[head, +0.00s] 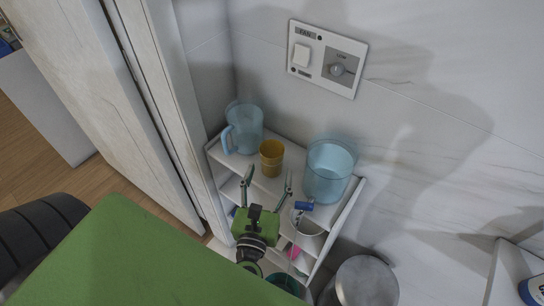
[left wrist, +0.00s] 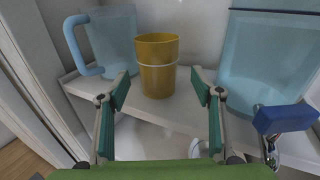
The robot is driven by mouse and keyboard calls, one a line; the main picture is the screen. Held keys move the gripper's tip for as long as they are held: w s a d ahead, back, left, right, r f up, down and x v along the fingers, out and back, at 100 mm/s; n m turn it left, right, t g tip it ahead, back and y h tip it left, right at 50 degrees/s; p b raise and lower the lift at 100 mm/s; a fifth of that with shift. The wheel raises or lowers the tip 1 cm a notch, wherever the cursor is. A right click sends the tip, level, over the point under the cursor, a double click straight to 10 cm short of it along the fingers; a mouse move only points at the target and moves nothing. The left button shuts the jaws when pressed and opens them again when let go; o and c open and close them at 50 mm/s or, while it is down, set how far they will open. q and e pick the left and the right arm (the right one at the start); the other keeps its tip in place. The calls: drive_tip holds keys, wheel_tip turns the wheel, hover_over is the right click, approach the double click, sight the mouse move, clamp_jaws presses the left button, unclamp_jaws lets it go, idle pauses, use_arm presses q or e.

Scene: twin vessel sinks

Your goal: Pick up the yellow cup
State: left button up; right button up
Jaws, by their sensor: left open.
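The yellow cup (head: 271,157) stands upright on the top shelf of a small white rack, between two blue vessels. In the left wrist view the yellow cup (left wrist: 157,65) is centred, with a pale band around it. My left gripper (head: 268,178) is open and empty, just in front of the cup. In the left wrist view the two fingers (left wrist: 159,88) stand apart, one towards each side of the cup. They do not appear to hold it. My right gripper is not in view.
A blue handled pitcher (head: 243,130) stands left of the cup and a blue translucent container (head: 329,171) stands right. A blue-headed object (head: 304,206) is near the gripper's right finger. A wall panel (head: 327,59) is above, and a metal bin (head: 366,281) is at lower right.

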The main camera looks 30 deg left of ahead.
sight(270, 169)
use_arm(q)
drive_tip(key=shift+w+a+r, duration=0.15)
drive_tip(key=shift+w+a, duration=0.05)
drive_tip(key=shift+w, duration=0.35)
drive_tip(key=p+x, duration=0.2)
drive_tip(key=x, duration=0.1)
drive_tip(key=shift+w+a, duration=0.2)
drive_tip(key=shift+w, duration=0.05)
drive_tip(key=shift+w+a, duration=0.1)
drive_tip(key=shift+w, duration=0.35)
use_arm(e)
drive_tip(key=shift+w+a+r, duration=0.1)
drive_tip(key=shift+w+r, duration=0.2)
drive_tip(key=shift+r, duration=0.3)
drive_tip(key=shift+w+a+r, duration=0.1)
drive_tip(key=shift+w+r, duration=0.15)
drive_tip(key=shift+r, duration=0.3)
use_arm(q)
drive_tip(key=shift+s, duration=0.1)
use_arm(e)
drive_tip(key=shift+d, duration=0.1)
use_arm(q)
drive_tip(key=c, duration=1.2)
